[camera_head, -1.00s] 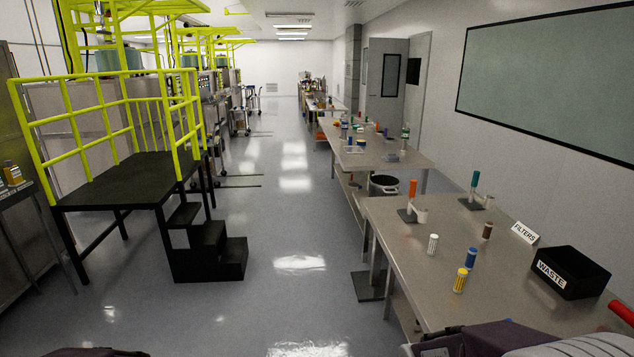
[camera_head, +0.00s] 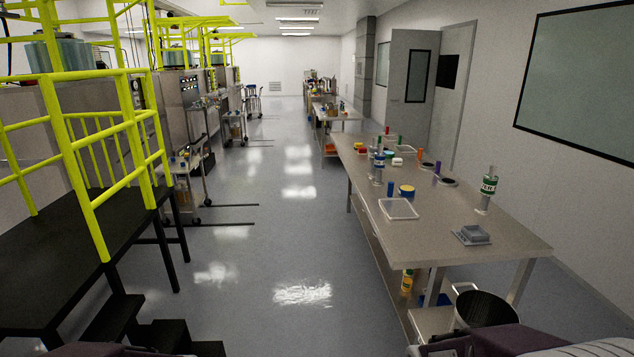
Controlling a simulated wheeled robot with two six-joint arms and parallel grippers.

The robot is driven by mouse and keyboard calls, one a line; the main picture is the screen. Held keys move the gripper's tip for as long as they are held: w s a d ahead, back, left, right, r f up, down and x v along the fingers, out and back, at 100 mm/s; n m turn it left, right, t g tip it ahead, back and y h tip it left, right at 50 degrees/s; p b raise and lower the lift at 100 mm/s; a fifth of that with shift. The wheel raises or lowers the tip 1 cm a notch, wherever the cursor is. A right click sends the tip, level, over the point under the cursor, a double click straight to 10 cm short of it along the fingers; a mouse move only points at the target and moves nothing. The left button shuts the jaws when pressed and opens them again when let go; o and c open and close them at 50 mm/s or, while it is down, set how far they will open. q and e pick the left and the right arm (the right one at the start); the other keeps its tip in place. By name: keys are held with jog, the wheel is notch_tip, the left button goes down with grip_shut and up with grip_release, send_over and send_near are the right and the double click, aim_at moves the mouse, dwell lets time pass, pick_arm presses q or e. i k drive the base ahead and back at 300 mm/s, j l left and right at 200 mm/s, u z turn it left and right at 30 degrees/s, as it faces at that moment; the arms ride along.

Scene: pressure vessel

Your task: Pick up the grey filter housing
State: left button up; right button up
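No object in the camera_head view can be clearly told as the grey filter housing. A low grey blocky item (camera_head: 472,235) lies on the near end of the steel table (camera_head: 440,215) at right. A grey cylinder with a green-and-white label band (camera_head: 488,190) stands upright on the right side of that table. A grey cylinder with a blue band (camera_head: 379,168) stands further back on it. Only parts of my arms show at the bottom edge, and neither gripper is in view.
A white tray (camera_head: 398,209) and small coloured items lie on the table. A black bucket (camera_head: 486,308) stands below its near end. A black platform (camera_head: 75,255) with yellow railing (camera_head: 108,130) is at left. The aisle floor (camera_head: 262,255) between is clear.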

aim_at(374, 148)
jog(key=i, duration=3.3)
